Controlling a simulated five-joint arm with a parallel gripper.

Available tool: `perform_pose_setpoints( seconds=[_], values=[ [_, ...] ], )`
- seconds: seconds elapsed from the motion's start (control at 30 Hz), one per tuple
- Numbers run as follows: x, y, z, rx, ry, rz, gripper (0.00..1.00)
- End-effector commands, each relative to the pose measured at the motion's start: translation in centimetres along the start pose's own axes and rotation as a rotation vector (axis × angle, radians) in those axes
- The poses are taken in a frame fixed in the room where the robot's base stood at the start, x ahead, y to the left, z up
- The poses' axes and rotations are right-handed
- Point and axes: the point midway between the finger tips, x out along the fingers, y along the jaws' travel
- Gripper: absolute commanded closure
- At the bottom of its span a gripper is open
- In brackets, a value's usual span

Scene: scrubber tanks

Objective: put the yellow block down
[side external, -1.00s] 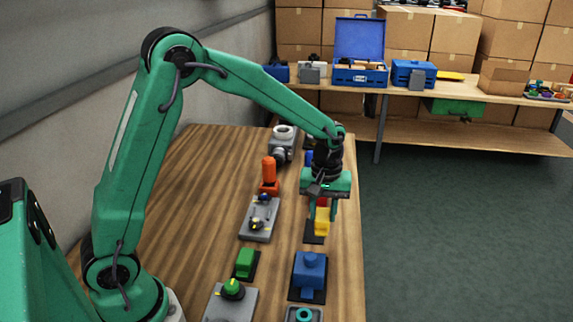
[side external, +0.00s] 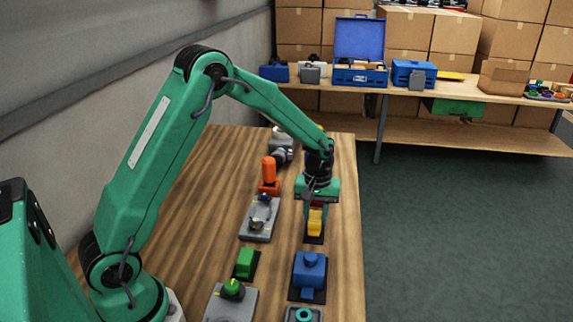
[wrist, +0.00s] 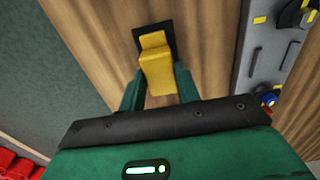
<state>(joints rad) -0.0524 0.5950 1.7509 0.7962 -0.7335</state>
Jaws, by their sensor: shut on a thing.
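The yellow block (side external: 315,222) is between the fingers of my gripper (side external: 316,212), above a dark pad (side external: 314,240) near the table's right edge. My gripper points down and is shut on the block. In the wrist view the stepped yellow block (wrist: 156,72) sits between the two green fingers (wrist: 158,88) and covers part of the dark pad (wrist: 169,36). I cannot tell whether its underside touches the pad. A small patch of red shows just above the block in the side view.
A blue block (side external: 310,270) stands on a dark pad nearer the camera. To the left are a grey plate with fittings (side external: 259,220), an orange-red cylinder (side external: 268,170) and a green block (side external: 245,263). Bare wood (side external: 205,190) lies further left.

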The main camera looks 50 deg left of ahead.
Motion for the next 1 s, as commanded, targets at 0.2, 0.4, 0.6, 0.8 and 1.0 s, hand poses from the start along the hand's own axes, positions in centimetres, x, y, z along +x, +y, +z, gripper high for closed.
perform_pose_setpoints(
  seconds=[0.2, 0.4, 0.6, 0.8, 1.0],
  values=[
    [1.6, 0.0, 0.0, 0.0, 0.0, 0.0, 0.97],
    [1.6, 0.0, 0.0, 0.0, 0.001, 0.001, 0.97],
    [1.9, 0.0, 0.0, 0.0, 0.001, 0.001, 0.97],
    [1.9, 0.0, 0.0, 0.0, 0.0, 0.0, 0.46],
    [1.9, 0.0, 0.0, 0.0, 0.0, 0.0, 0.46]
  ],
)
